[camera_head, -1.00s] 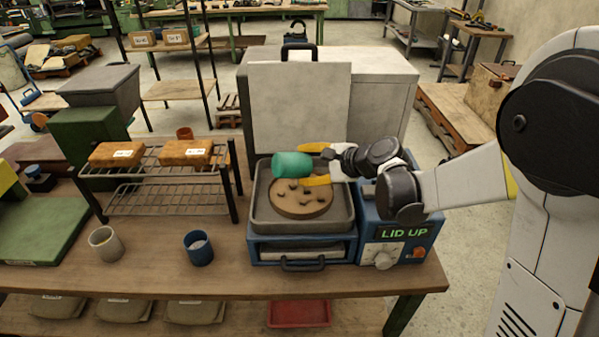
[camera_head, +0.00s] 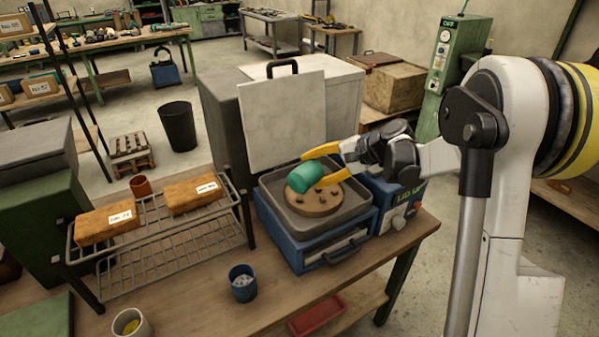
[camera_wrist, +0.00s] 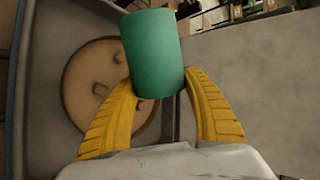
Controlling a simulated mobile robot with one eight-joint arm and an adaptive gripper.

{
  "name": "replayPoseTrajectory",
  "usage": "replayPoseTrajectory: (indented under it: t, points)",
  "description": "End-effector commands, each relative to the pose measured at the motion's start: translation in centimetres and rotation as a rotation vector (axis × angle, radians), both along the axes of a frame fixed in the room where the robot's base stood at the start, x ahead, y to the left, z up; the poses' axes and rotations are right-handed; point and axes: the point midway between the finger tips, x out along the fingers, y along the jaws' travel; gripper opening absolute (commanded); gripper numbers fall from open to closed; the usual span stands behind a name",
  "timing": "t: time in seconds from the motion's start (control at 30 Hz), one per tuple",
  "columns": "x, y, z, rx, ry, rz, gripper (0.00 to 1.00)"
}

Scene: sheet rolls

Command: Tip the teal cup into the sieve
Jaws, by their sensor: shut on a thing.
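The teal cup (camera_head: 309,178) lies on its side between the yellow fingers of my gripper (camera_head: 325,168), which is shut on it. In the head view its far end points left and slightly down. It is over a round brown disc (camera_head: 318,204) with dark spots or lumps, inside a grey tray (camera_head: 352,211) on a blue machine. I cannot tell whether this disc is the sieve. The wrist view shows the cup (camera_wrist: 153,55) between both fingers, with the disc (camera_wrist: 85,75) behind it at the left. The inside of the cup is hidden.
The machine's grey lid (camera_head: 285,125) stands upright behind the tray. A wire rack (camera_head: 175,250) with two orange-brown blocks stands to the left. A blue cup (camera_head: 243,287) with pale contents and a pale cup (camera_head: 131,327) with yellow contents stand near the front.

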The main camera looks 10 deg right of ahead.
Motion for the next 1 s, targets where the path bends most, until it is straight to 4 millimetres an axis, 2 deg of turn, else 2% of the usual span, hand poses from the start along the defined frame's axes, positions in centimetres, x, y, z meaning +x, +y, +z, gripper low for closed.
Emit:
replayPoseTrajectory:
  t: [0.17, 0.27, 0.53, 0.8, 1.0]
  points:
    - [-0.3, -0.2, 0.5, -0.058, -0.056, 0.008, 0.26]
    - [-0.7, 0.3, 1.0, -0.165, -0.154, 0.009, 0.26]
    - [-1.9, 1.7, 3.8, -0.606, -0.563, 0.012, 0.26]
    - [-2.3, 2.1, 5.2, -1.044, -0.970, 0.010, 0.26]
    - [-2.2, 2.0, 6.6, -1.179, -1.095, 0.007, 0.26]
